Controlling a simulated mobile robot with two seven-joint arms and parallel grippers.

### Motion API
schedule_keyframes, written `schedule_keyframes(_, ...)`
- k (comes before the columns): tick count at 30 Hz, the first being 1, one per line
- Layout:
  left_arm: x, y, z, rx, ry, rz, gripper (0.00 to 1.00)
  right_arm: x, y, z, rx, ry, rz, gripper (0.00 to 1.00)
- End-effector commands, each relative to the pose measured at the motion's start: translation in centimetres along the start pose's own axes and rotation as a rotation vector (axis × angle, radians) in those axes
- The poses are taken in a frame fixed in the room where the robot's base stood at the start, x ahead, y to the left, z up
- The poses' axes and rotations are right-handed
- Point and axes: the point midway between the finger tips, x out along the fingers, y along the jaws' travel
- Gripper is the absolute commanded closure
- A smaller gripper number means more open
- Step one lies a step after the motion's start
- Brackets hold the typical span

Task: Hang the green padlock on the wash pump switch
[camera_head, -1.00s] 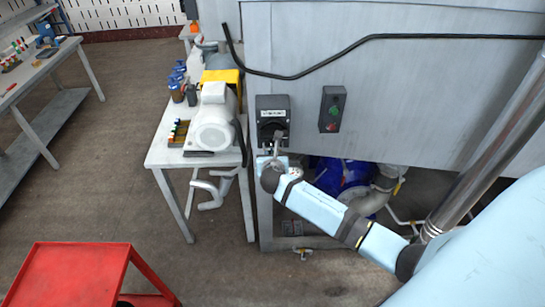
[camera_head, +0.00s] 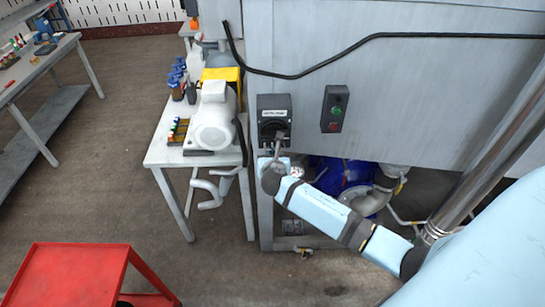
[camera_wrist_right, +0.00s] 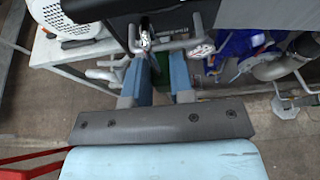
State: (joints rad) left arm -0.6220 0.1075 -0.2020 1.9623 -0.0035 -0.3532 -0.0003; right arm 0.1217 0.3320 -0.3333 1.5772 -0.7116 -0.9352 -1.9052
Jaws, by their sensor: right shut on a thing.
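The wash pump switch (camera_head: 273,123) is a dark box with a black rotary handle and a pale label, on the grey cabinet wall. My right gripper (camera_head: 276,160) is just below it, pointing up at it. In the right wrist view the gripper (camera_wrist_right: 162,78) has its two blue fingers closed around a green body, the green padlock (camera_wrist_right: 161,66), mostly hidden between them. Grey metal loops and tags (camera_wrist_right: 200,50) show just beyond the fingertips, close under the switch. I cannot tell whether the shackle passes through the switch. My left gripper is out of view.
A second control box (camera_head: 334,108) with green and red buttons is right of the switch. A table (camera_head: 160,153) with a white motor (camera_head: 213,122) and a rack of coloured padlocks (camera_head: 179,130) stands left. A red cart (camera_head: 70,273) is at front left. Blue pump and pipework (camera_head: 345,178) sit below.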

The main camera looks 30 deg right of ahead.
Motion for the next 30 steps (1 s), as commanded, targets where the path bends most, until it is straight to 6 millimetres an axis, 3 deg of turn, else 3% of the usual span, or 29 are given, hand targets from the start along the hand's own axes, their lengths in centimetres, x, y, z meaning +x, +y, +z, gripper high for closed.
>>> schedule_keyframes(1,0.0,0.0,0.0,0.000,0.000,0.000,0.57,0.2,-0.2,1.0,0.003,-0.016,-0.003,1.00)
schedule_keyframes(30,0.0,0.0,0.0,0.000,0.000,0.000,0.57,-2.8,0.0,-0.9,0.005,-0.002,-0.002,1.00)
